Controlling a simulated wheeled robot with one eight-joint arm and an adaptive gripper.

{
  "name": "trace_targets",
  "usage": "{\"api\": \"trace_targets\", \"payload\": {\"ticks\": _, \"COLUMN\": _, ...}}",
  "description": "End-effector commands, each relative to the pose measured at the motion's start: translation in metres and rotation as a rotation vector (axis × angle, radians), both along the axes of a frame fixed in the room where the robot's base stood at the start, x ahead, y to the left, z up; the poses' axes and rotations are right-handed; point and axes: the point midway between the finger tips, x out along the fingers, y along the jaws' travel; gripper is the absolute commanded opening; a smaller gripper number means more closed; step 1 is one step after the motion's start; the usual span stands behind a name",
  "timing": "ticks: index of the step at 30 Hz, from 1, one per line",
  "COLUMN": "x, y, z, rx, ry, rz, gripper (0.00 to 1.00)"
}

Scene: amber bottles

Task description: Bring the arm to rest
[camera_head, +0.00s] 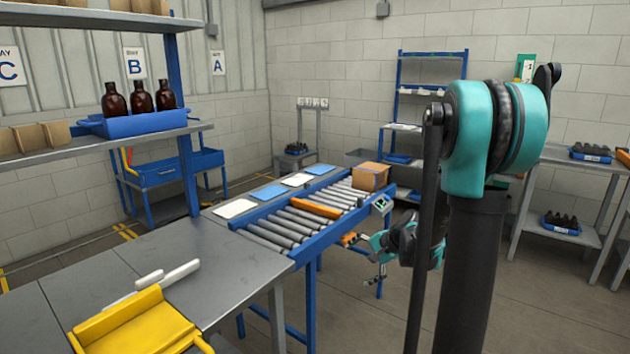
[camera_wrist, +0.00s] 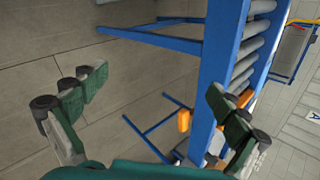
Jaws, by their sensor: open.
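My gripper (camera_wrist: 155,88) is open and empty, its two dark green fingers spread wide in the wrist view. Bare floor and blue conveyor legs show between and beyond the fingers. In the head view my gripper (camera_head: 378,281) hangs low beside the right side of the roller conveyor (camera_head: 290,225), partly hidden behind my own arm. In the wrist view the blue conveyor rail (camera_wrist: 213,75) passes close behind the right finger; I cannot tell whether they touch.
Three amber bottles (camera_head: 141,97) stand at a blue tray (camera_head: 140,125) on the left shelf. A cardboard box (camera_head: 370,177) sits on the conveyor's far end. A yellow tray (camera_head: 140,328) lies on the grey table (camera_head: 190,255). Open floor (camera_head: 350,325) lies right of the conveyor.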

Motion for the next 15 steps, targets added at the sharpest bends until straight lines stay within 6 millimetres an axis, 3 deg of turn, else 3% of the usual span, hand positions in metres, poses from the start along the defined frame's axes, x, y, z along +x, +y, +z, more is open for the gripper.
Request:
{"api": "trace_targets", "payload": {"ticks": 3, "x": -0.044, "y": 0.001, "z": 0.001, "rx": -0.144, "ry": -0.042, "rz": 0.104, "gripper": 0.98}}
{"api": "trace_targets", "payload": {"ticks": 15, "x": -0.179, "y": -0.026, "z": -0.016, "rx": -0.617, "ry": -0.153, "rz": 0.496, "gripper": 0.98}}
